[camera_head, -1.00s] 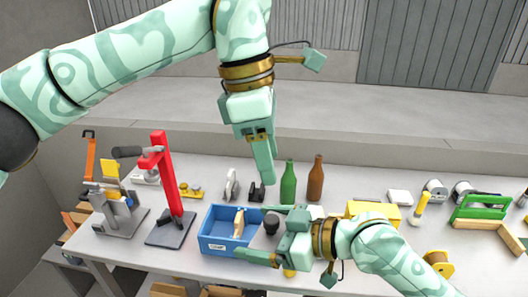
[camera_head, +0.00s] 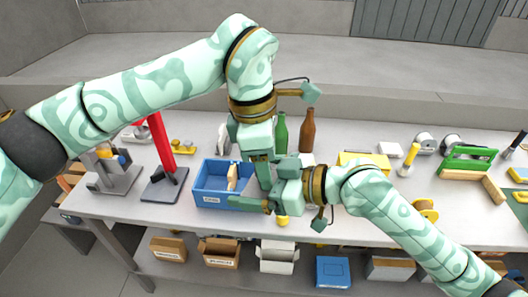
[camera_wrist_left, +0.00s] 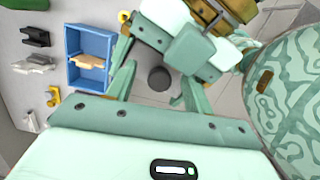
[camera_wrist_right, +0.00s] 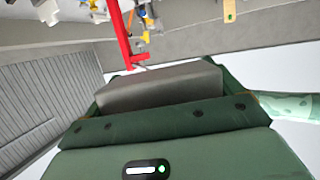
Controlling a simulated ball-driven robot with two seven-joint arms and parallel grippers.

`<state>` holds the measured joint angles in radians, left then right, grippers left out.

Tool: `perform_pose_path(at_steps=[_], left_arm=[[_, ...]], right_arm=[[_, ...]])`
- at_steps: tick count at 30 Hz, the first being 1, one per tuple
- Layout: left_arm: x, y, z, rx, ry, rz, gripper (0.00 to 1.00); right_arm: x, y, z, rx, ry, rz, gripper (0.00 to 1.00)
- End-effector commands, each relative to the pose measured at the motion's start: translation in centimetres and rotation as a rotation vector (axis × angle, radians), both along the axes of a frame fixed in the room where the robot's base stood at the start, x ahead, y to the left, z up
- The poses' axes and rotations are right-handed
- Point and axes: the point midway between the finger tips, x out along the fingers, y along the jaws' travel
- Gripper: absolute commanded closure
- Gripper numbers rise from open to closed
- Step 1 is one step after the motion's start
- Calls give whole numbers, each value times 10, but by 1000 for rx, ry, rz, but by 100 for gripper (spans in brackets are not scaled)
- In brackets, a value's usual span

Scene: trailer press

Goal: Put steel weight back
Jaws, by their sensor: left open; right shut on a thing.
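The steel weight appears as a dark grey round thing (camera_wrist_left: 160,78) in the left wrist view. In the right wrist view it fills the space between the fingers as a grey block (camera_wrist_right: 160,88). My right gripper (camera_head: 253,193) is shut on it, just right of the blue bin, by the front of the table. My left gripper (camera_head: 263,178) points down, open, right above the weight, with its fingers on either side of it in the left wrist view (camera_wrist_left: 158,82). In the head view the grippers hide the weight. Whether it touches the table, I cannot tell.
The blue bin (camera_head: 225,202) holds a tan piece. A red press (camera_head: 161,142) stands left of it. A green bottle (camera_head: 281,134) and a brown bottle (camera_head: 307,131) stand behind the grippers. A yellow box (camera_head: 362,162) is to the right. Open boxes sit below.

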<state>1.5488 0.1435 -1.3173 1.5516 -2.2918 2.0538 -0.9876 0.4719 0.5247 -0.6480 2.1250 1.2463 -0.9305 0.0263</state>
Motion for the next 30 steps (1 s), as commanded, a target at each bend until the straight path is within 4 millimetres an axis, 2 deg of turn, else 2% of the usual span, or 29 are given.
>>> perform_pose_path(at_steps=[3,4,9,10,11,12,19,22,26,30], left_arm=[[0,0,0,0,0,0,48],[0,0,0,0,0,0,54],[0,0,0,0,0,0,100],[0,0,0,0,0,0,100],[0,0,1,-1,-1,0,100],[0,0,1,-1,-2,0,100],[0,0,1,-1,-1,0,100],[0,0,1,-1,-1,0,100],[0,0,1,-1,-1,0,100],[0,0,1,-1,-1,0,100]], right_arm=[[0,0,2,2,-2,0,50],[0,0,2,2,-2,0,50],[0,0,1,2,-2,0,50],[0,0,1,2,-2,0,50],[0,0,1,2,-2,0,6],[0,0,1,2,-2,0,0],[0,-1,1,0,-1,0,0],[-3,-7,2,-2,-1,-2,0],[-12,-26,8,-3,-2,-2,0],[-27,-55,18,-7,-2,-2,0]])
